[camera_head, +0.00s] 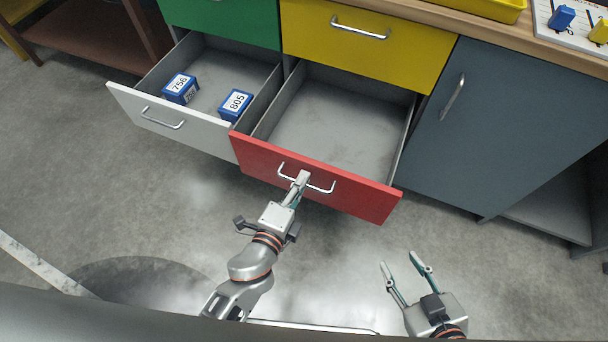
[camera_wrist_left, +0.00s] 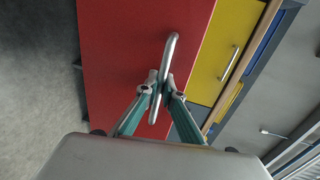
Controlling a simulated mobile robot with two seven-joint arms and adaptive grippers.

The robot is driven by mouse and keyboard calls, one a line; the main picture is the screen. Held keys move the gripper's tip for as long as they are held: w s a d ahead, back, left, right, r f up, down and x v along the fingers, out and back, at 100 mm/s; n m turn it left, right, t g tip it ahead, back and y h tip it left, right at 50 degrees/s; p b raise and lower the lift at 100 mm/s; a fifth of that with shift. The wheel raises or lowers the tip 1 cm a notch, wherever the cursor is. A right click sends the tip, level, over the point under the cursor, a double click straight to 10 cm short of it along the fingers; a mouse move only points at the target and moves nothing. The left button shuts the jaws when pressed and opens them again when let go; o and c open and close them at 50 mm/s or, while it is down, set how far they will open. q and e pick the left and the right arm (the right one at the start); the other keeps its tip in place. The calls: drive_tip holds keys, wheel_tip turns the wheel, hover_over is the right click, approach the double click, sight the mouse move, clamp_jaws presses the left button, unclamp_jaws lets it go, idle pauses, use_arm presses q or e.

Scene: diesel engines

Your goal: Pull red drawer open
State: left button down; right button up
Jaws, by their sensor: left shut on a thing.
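The red drawer (camera_head: 358,194) is pulled out from the cabinet, and its grey inside (camera_head: 335,120) is visible and looks empty. Its silver bar handle (camera_head: 322,188) is on the front face. My left gripper (camera_head: 299,180) is at the middle of that handle. In the left wrist view my left gripper (camera_wrist_left: 160,88) is shut on the handle (camera_wrist_left: 168,62), with the red drawer front (camera_wrist_left: 125,50) behind it. My right gripper (camera_head: 404,268) is open and empty, above the floor to the right and in front of the red drawer.
A white drawer (camera_head: 150,122) to the left is also out, holding two blue boxes, labelled 756 (camera_head: 181,89) and 805 (camera_head: 235,104). Above are a shut green drawer (camera_head: 225,18) and a shut yellow drawer (camera_head: 365,40). A shut blue-grey door (camera_head: 500,120) is at right. The floor in front is clear.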

use_arm(q)
drive_tip(key=shift+s+a, duration=0.2)
drive_tip(key=shift+s, duration=0.25)
drive_tip(key=c, duration=2.5)
unclamp_jaws()
drive_tip(key=v, duration=1.2)
